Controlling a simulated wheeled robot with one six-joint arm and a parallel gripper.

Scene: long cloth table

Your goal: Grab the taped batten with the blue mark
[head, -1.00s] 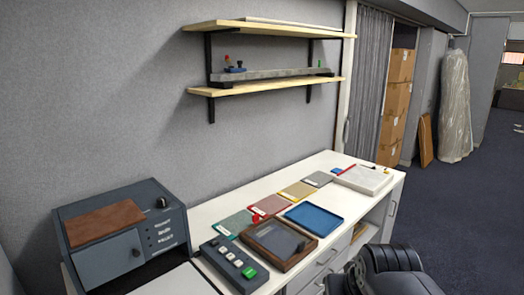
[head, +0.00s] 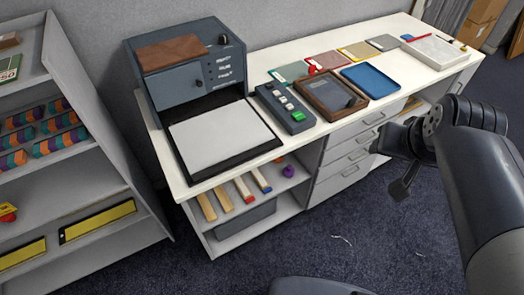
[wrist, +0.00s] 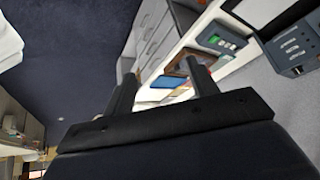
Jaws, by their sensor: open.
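Several pale wooden battens lie side by side on the open lower shelf under the table in the head view. The rightmost batten (head: 260,178) has a blue mark near its front end. My gripper (head: 393,165) is in the air in front of the drawers, well to the right of the battens. The wrist view shows its two fingers (wrist: 163,72) apart with nothing between them. The battens cannot be made out there.
A dark bin (head: 245,221) sits below the battens. A purple object (head: 288,171) is on their right. The tabletop (head: 310,143) overhangs the shelf. The carpet (head: 330,240) in front is clear.

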